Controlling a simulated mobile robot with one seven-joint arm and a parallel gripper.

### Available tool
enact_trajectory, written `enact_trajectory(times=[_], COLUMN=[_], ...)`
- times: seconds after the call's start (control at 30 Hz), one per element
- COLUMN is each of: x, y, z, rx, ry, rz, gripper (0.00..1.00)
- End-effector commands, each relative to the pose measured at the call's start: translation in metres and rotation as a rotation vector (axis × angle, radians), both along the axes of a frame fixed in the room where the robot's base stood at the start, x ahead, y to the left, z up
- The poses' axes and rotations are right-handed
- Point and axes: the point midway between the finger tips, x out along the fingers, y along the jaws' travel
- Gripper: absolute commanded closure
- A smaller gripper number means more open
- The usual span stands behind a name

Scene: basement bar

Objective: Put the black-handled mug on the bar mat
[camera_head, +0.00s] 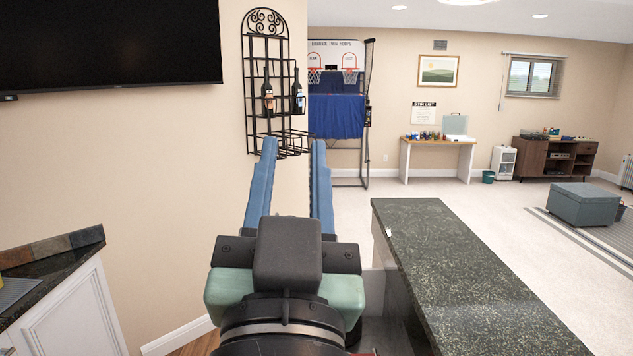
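My gripper (293,148) is in the middle of the head view, pointing away. Its two blue fingers are apart with nothing between them. No black-handled mug is visible. A grey, ribbed, flat piece (14,291) lies on the dark counter at the left edge, cut off by the frame. I cannot tell whether it is the bar mat. A small bit of something yellow (2,282) shows at the edge of it.
A dark granite counter (460,265) runs along the right. The left counter (75,262) has a tiled back edge and a white cabinet below. A wall rack (268,85) with bottles is beyond my gripper. Open carpet (505,210) lies behind the right counter.

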Motion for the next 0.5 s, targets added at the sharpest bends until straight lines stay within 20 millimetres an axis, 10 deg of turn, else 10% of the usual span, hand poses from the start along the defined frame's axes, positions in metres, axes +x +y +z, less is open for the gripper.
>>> enact_trajectory(times=[0.2,0.5], x=[-0.055,-0.062], y=[-0.018,-0.019], z=[0.083,0.091], rx=[-0.081,-0.09], ry=[-0.305,-0.339], rz=[-0.075,-0.086], gripper=[0.65,0.65])
